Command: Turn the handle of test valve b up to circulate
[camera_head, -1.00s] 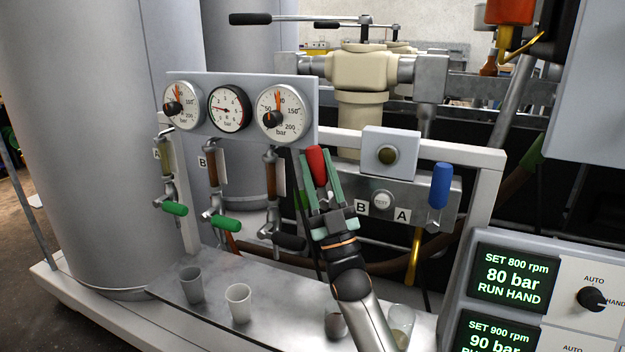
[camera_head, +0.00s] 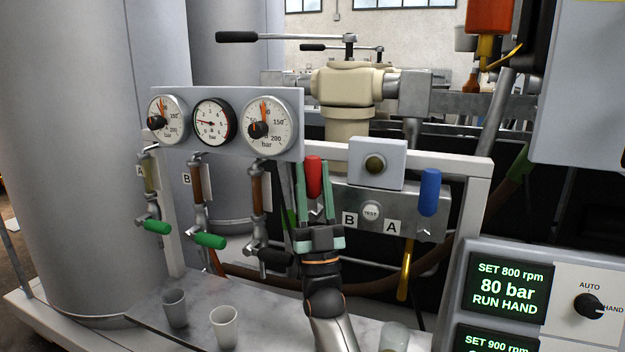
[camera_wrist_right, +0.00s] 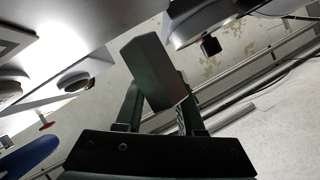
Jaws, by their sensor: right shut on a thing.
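The test block (camera_head: 330,205) carries plates marked B and A, with a red handle (camera_head: 313,177) above the B side and a blue handle (camera_head: 430,192) above the A side. Both handles stand about upright in the head view. My right gripper (camera_head: 314,182) comes from below, its green fingers on either side of the red handle, and is shut on it. In the right wrist view the held handle (camera_wrist_right: 155,75) looks dark between the fingers, and part of the blue handle (camera_wrist_right: 30,155) shows at lower left. My left gripper is not in view.
A gauge panel (camera_head: 285,152) stands left of the handle, with sampling taps below it, one with a black lever (camera_head: 276,257) near my arm. Cups (camera_head: 223,327) stand on the metal tray. A grey button box (camera_head: 377,163) is close to the right of the red handle.

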